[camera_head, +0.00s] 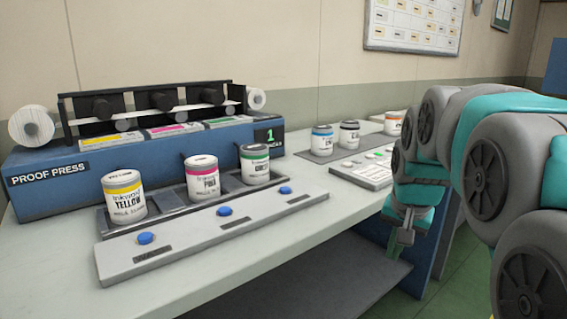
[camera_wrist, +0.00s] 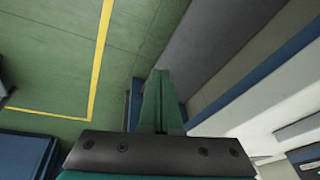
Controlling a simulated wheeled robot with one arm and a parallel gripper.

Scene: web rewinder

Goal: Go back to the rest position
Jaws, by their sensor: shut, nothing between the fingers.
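My gripper (camera_head: 404,236) hangs in front of the bench's front edge at the right in the head view, pointing down and empty. In the wrist view its fingers (camera_wrist: 158,85) are closed together, above the green floor and next to the bench side. My grey and teal arm is folded at the right of the head view and hides part of the bench behind it.
A pale bench (camera_head: 60,262) carries a blue proof press (camera_head: 40,197), yellow (camera_head: 124,204), pink (camera_head: 201,183) and green-banded (camera_head: 254,172) cans, and a panel with blue buttons (camera_head: 225,211). More cans (camera_head: 322,143) stand farther back.

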